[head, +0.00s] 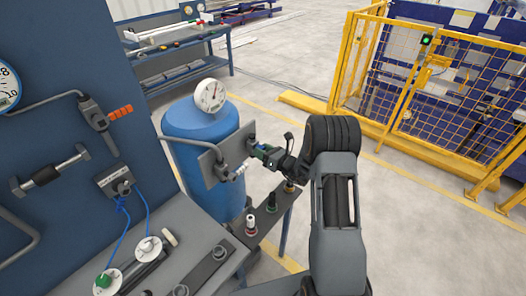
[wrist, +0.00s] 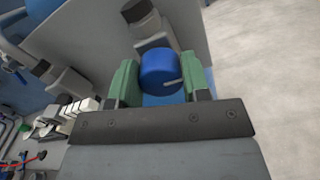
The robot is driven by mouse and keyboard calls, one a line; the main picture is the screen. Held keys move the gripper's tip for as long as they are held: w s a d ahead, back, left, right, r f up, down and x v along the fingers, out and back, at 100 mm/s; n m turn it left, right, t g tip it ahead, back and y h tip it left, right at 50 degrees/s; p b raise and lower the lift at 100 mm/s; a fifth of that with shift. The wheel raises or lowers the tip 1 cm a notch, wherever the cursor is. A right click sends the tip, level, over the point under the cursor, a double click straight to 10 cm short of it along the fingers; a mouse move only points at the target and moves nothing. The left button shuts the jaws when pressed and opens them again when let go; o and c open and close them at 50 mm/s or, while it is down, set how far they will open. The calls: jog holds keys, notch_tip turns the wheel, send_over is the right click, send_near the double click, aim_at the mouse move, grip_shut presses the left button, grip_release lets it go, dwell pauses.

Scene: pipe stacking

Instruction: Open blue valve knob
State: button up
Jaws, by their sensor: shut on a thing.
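The blue valve knob (wrist: 160,72) is a round blue cap in the upper middle of the wrist view, in front of a grey fitting on a grey plate. My gripper (wrist: 160,82) has its green-padded fingers on either side of the knob and is shut on it. In the head view my gripper (head: 262,153) is at the grey plate (head: 213,166) beside the blue tank. The knob is hard to make out there, as the fingers cover it. A pale mark shows on the knob's face in the wrist view.
A blue tank (head: 190,122) with a round gauge (head: 210,96) stands behind the plate. A narrow grey shelf (head: 266,222) with several small fittings is below my gripper. A blue panel (head: 75,100) with pipes is at left. A yellow fence (head: 450,85) stands at back right, with open floor before it.

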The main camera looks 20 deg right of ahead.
jog(key=shift+c, duration=0.9)
